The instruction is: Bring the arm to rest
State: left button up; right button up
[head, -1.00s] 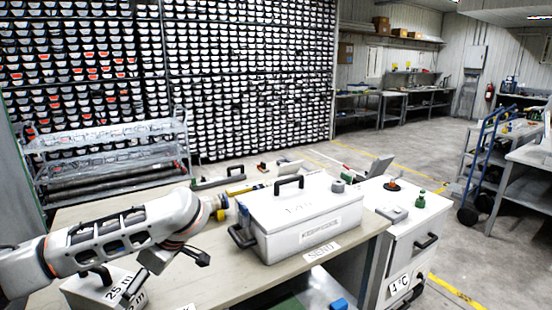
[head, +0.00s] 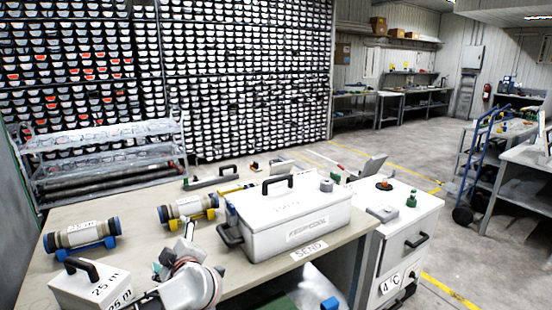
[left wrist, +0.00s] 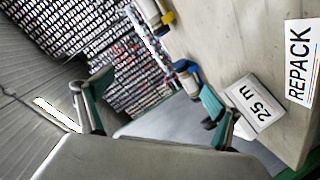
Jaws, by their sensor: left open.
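My left arm folds in at the bottom of the head view, with its gripper (head: 173,249) above the near left part of the bench. The left wrist view shows the two fingers (left wrist: 145,98) spread wide with nothing held between them. In the head view, one core liner (head: 82,235) lies on blue supports at the left. Another liner (head: 187,208) lies on yellow supports beyond my gripper. A white box marked 25 m (head: 88,290) stands at the lower left. My right gripper is not in view.
A large white lidded box (head: 295,233) stands on the bench (head: 140,233) to the right of my gripper, behind a SEND label (head: 309,250). A white 4 °C cabinet (head: 405,245) stands further right. A REPACK label (left wrist: 300,62) shows in the left wrist view. A wire rack (head: 110,150) stands behind.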

pick_arm(q)
jog(key=s+d+r+m+t+h, duration=0.3)
jog(key=s+d+r+m+t, duration=0.15)
jog(key=s+d+t, duration=0.4)
jog(key=s+d+f+m+t+h, duration=0.1)
jog(key=s+d+f+m+h, duration=0.5)
jog(key=m+h, duration=0.3)
jog(key=s+f+m+g+h, duration=0.1)
jog(key=s+f+m+g, duration=0.25)
jog(key=f, duration=0.45)
jog(key=s+f+m+g+h, duration=0.15)
jog(key=s+f, duration=0.25)
jog(key=f, duration=0.4)
jog(key=s+a+f+g+y, duration=0.2)
jog(key=s+a+f+g, duration=0.1)
jog(key=s+f, duration=0.3)
jog(key=s+a+f+m+g+y, duration=0.1)
jog(key=s+a+f, duration=0.4)
jog(key=f, duration=0.5)
jog(key=s+g+y, duration=0.1)
jog(key=s+g, duration=0.1)
jog(key=shift+a+f+g, duration=0.15)
jog(key=shift+f+g, duration=0.2)
jog(key=shift+m, duration=0.25)
